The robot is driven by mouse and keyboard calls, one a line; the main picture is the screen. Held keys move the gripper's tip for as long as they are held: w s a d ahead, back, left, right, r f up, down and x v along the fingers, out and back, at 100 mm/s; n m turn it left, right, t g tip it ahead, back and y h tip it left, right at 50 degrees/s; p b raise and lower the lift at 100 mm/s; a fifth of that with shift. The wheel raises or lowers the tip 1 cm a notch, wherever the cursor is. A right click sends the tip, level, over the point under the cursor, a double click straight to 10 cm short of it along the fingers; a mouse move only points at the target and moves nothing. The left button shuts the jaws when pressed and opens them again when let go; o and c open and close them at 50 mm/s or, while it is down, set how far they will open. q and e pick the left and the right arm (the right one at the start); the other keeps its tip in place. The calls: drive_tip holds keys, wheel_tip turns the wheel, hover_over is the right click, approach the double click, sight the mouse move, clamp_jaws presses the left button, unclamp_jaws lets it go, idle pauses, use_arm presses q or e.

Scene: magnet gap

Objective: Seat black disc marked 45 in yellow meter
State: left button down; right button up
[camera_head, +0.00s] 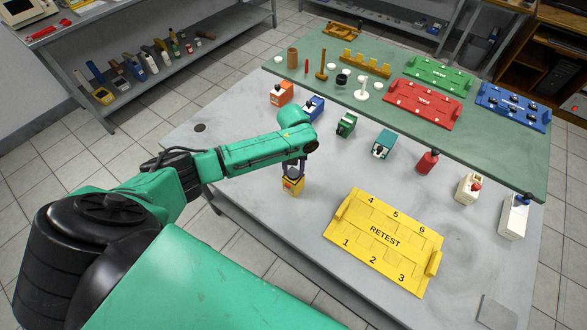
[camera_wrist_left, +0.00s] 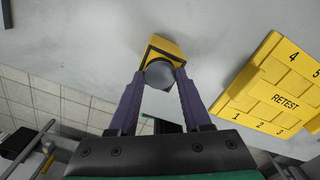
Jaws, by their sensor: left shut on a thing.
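The yellow meter (camera_head: 292,187) is a small yellow block standing on the grey table, left of the yellow RETEST tray. It also shows in the wrist view (camera_wrist_left: 167,45) just beyond my fingertips. My left gripper (camera_head: 293,170) is right over the meter. In the wrist view its purple fingers (camera_wrist_left: 160,78) are shut on a round, dark grey disc (camera_wrist_left: 160,73). The disc overlaps the meter's near side there; I cannot tell if it touches or is seated. No 45 marking is readable. The right gripper is not in view.
The yellow RETEST tray (camera_head: 384,243) lies to the right. Several small coloured meters, including orange (camera_head: 282,93), blue (camera_head: 314,108), green (camera_head: 346,125) and teal (camera_head: 382,144), stand in a row behind. A green mat (camera_head: 330,60) holds red, green and blue trays. The table around the yellow meter is clear.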

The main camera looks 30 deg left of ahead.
use_arm(q)
drive_tip(key=shift+f, duration=0.2)
drive_tip(key=shift+c, duration=1.4)
unclamp_jaws()
drive_tip(key=c, duration=0.5)
wheel_tip(320, 180, up, 5)
drive_tip(key=p, duration=0.4)
drive_tip(key=shift+f+p, duration=0.1)
drive_tip(key=shift+p, duration=0.25)
drive_tip(key=shift+f, duration=0.1)
drive_tip(key=o, duration=0.6)
drive_tip(key=shift+c, duration=0.2)
